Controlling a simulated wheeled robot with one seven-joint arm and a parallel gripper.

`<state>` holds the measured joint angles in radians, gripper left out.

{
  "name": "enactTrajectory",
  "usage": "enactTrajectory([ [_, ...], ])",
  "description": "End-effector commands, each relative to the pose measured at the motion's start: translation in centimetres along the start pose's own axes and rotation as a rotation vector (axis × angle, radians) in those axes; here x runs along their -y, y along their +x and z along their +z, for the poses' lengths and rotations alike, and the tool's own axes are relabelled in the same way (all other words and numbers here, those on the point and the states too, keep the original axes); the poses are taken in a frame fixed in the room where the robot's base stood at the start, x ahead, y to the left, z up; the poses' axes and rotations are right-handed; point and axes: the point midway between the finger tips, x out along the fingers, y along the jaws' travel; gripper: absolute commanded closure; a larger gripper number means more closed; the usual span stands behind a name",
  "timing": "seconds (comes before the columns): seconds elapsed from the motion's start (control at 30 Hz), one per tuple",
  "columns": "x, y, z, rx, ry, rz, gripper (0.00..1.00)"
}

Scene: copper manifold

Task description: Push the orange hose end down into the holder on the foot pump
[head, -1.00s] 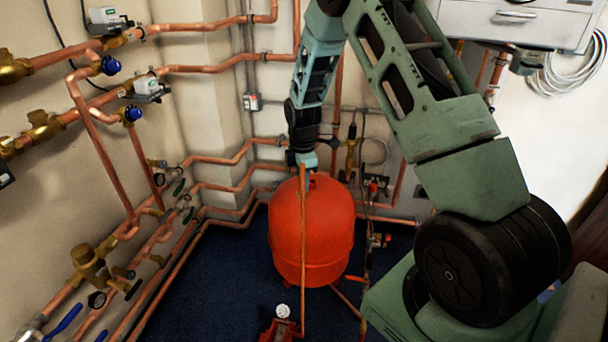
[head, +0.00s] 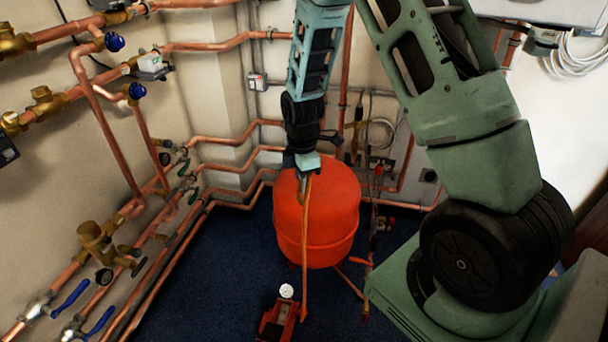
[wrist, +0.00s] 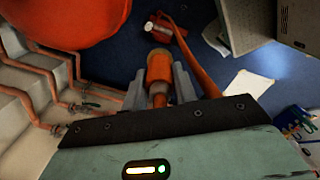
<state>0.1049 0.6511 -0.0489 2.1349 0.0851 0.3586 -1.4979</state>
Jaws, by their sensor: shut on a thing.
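My gripper (head: 302,186) points down in front of the red tank and is shut on the orange hose end. In the wrist view my grey fingers (wrist: 160,82) stand on both sides of the hose end (wrist: 159,66), a thick orange tip. The orange hose (head: 306,255) hangs from the gripper down to the floor beside the pump. The red foot pump (head: 277,321) with a round white gauge stands at the bottom of the head view. It also shows in the wrist view (wrist: 163,31), beyond the hose end and apart from it. I cannot make out its holder.
The red tank (head: 316,222) stands just behind my gripper. Copper pipes (head: 225,190) with valves line the left and back walls. A white sheet (wrist: 248,86) lies on the blue floor. The blue floor (head: 225,270) left of the tank is clear.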

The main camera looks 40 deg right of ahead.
Motion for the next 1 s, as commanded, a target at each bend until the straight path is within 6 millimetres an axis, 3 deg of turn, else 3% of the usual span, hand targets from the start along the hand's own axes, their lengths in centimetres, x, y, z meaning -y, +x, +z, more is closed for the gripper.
enactTrajectory([
  [0.1,-0.1,1.7,0.1,0.0,0.001,0.0,1.0],
  [1.0,-0.2,10.2,0.1,0.0,0.001,0.001,1.0],
])
